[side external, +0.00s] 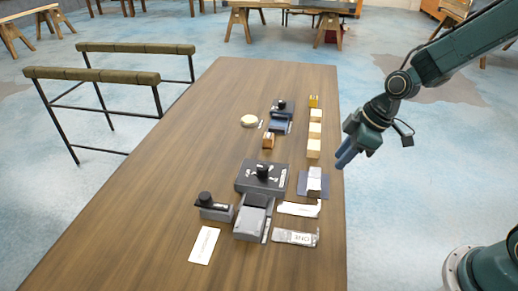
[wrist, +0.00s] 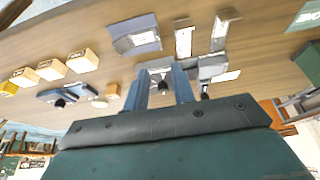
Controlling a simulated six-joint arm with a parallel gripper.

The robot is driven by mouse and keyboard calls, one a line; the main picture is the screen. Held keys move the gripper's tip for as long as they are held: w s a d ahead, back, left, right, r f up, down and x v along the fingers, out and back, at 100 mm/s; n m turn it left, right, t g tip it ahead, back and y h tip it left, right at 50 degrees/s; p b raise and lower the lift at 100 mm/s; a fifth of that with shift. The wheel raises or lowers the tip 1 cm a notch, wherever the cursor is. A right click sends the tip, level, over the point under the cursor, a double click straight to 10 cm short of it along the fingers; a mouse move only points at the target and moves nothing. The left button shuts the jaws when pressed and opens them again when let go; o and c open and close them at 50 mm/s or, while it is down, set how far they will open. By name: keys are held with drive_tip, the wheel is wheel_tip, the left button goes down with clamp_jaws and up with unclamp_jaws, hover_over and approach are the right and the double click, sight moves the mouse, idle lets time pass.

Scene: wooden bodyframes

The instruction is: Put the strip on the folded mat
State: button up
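A dark blue-grey mat (side external: 305,190) with a raised pale part on it, perhaps its fold, lies near the table's right edge; it also shows at the top of the wrist view (wrist: 122,44). Two pale strips lie nearer the camera: a plain white one (side external: 298,209) and a greyish one with print (side external: 295,238). In the wrist view, two pale strips (wrist: 184,42) (wrist: 221,32) lie right of the mat. I cannot tell which strip is meant. My gripper (side external: 345,160) hangs above the table's right edge. Its blue fingers (wrist: 163,75) are apart with nothing held between them.
A dark grey device (side external: 262,178) with a black knob stands mid-table, a smaller knobbed block (side external: 214,208) beside it. A blue device (side external: 281,122), a round beige piece (side external: 249,121) and several wooden blocks (side external: 314,148) stand farther back. A white card (side external: 204,245) lies in front. The table's left side is clear.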

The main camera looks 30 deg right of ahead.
drive_tip(key=s+d+r+m+t+h, duration=0.2)
drive_tip(key=s+r+m, duration=0.7)
drive_tip(key=s+r, duration=0.7)
drive_tip(key=shift+s+d+h, duration=0.6)
drive_tip(key=shift+s+d, duration=0.05)
drive_tip(key=shift+s, duration=1.15)
